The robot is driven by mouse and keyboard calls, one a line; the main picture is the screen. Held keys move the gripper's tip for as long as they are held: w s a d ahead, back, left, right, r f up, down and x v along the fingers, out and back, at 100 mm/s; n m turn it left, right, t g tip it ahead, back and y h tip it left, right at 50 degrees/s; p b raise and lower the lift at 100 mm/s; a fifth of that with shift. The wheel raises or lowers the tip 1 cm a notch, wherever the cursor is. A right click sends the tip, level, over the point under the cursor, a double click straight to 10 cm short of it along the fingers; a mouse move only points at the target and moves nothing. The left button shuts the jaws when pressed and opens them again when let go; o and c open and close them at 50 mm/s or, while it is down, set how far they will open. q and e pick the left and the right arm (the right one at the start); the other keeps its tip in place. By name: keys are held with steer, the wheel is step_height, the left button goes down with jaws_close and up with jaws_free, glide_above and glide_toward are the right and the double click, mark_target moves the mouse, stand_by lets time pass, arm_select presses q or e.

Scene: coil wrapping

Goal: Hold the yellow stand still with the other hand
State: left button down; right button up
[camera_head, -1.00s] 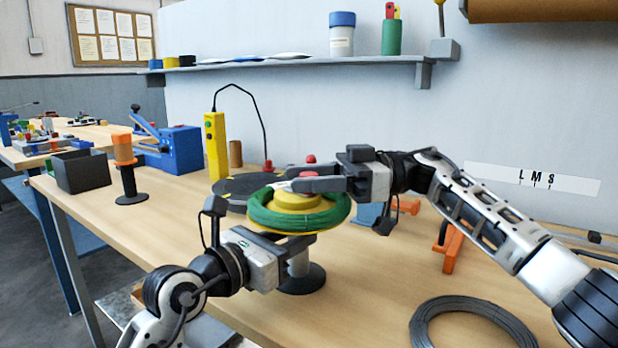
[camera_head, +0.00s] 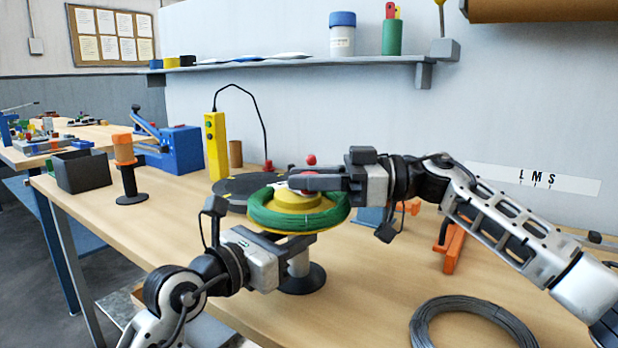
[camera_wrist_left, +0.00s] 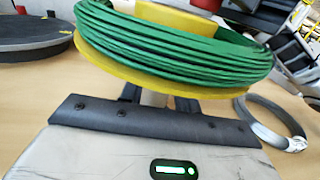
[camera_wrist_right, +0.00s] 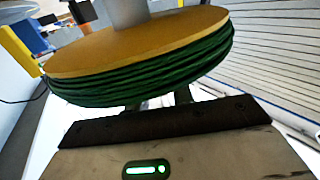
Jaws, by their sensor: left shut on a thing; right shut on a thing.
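The yellow stand (camera_head: 297,201) has a round hub and flange on a grey post with a dark round base. A green coil (camera_head: 270,219) lies around its hub; both also show close up in the left wrist view. My left gripper (camera_head: 296,243) is below the flange at the post, shut on the stand; its fingertips are mostly hidden under the coil. My right gripper (camera_head: 296,182) reaches in over the coil from the right, above the hub. It is shut on a small pale thing at its fingertips, too covered to identify. The right wrist view shows the coil upside down.
A dark turntable (camera_head: 232,193) and a yellow control box (camera_head: 216,147) stand behind the stand. A grey wire coil (camera_head: 425,325) lies at the front right.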

steer(key=m+t+h, duration=0.1)
steer(key=m+t, duration=0.2)
steer(key=t, duration=0.2)
steer(key=shift+t, duration=0.3)
steer(key=m+t, duration=0.1)
steer(key=m+t+h, duration=0.1)
steer(key=m+t, duration=0.1)
steer(key=shift+s+a+r+t+h, duration=0.25)
steer(key=shift+a+t+h, duration=0.05)
steer(key=shift+t+h, duration=0.1)
steer(key=shift+w+d+m+t+h, duration=0.15)
steer(key=shift+m+t+h, duration=0.95)
steer(key=shift+m+t, duration=0.15)
steer(key=shift+f+t, duration=0.1)
steer(key=shift+t, duration=0.15)
steer(key=shift+d, duration=0.1)
steer(key=o, duration=0.9)
steer(key=shift+o, duration=0.2)
steer(key=shift+f, duration=0.1)
steer(key=shift+d, duration=0.15)
